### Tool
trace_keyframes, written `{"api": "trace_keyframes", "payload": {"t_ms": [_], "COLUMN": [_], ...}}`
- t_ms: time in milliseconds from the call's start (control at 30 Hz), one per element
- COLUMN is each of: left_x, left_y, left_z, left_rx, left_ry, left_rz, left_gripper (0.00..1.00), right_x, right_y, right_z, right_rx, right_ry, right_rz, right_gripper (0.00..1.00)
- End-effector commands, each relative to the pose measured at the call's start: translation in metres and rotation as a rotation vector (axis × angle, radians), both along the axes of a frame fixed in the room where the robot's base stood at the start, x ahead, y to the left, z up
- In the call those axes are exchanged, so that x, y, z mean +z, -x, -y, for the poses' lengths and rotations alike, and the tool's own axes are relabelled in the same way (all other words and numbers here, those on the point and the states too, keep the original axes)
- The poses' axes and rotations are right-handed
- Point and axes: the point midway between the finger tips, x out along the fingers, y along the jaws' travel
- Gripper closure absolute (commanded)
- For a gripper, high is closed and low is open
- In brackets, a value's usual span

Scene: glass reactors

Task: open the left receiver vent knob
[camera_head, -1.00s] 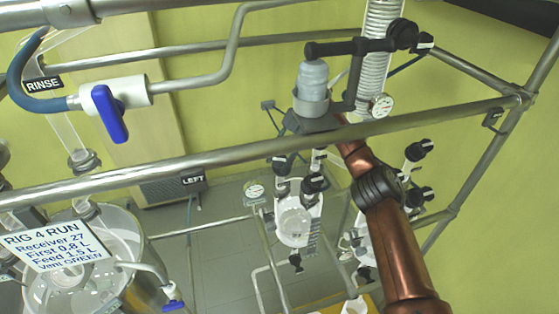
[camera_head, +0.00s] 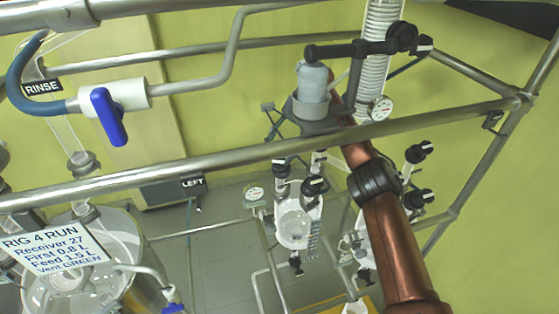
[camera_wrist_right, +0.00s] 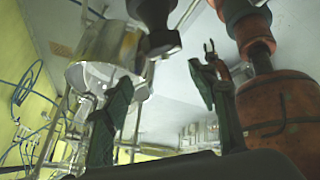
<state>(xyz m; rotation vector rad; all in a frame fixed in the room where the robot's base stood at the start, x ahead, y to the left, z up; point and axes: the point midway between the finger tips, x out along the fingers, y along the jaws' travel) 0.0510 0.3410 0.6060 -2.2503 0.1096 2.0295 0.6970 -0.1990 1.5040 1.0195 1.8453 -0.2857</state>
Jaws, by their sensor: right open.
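I cannot tell which is the vent knob. In the right wrist view my right gripper (camera_wrist_right: 160,80) is open and empty. A dark knob-like part (camera_wrist_right: 155,25) shows above and between its fingers, apart from them; I cannot tell which it is. My left gripper is out of view.
A steel rail (camera_head: 240,155) crosses in front of the receivers. More black knobs (camera_head: 418,153) are to the right of my arm. A blue valve handle (camera_head: 108,115) is at the upper left.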

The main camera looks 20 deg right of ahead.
Motion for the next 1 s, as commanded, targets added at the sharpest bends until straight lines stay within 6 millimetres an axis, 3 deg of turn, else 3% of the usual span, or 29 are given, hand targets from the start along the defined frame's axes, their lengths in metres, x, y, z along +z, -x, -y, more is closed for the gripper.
{"api": "trace_keyframes", "payload": {"t_ms": [133, 300, 700, 867, 1000], "left_x": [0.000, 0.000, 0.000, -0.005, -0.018], "left_y": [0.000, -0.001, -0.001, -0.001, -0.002], "left_z": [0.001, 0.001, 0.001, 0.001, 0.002], "left_rx": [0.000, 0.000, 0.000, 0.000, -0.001], "left_ry": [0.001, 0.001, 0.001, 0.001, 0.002], "left_rz": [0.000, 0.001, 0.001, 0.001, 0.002], "left_gripper": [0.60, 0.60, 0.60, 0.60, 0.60], "right_x": [0.028, 0.042, 0.047, 0.034, -0.008], "right_y": [0.000, 0.000, 0.000, -0.007, -0.030], "right_z": [0.000, 0.000, 0.000, -0.004, -0.016], "right_rx": [-0.001, 0.000, 0.000, -0.044, -0.198], "right_ry": [0.001, 0.001, 0.000, 0.004, 0.017], "right_rz": [0.002, -0.002, -0.002, -0.009, -0.034], "right_gripper": [0.47, 0.47, 0.47, 0.47, 0.47]}}
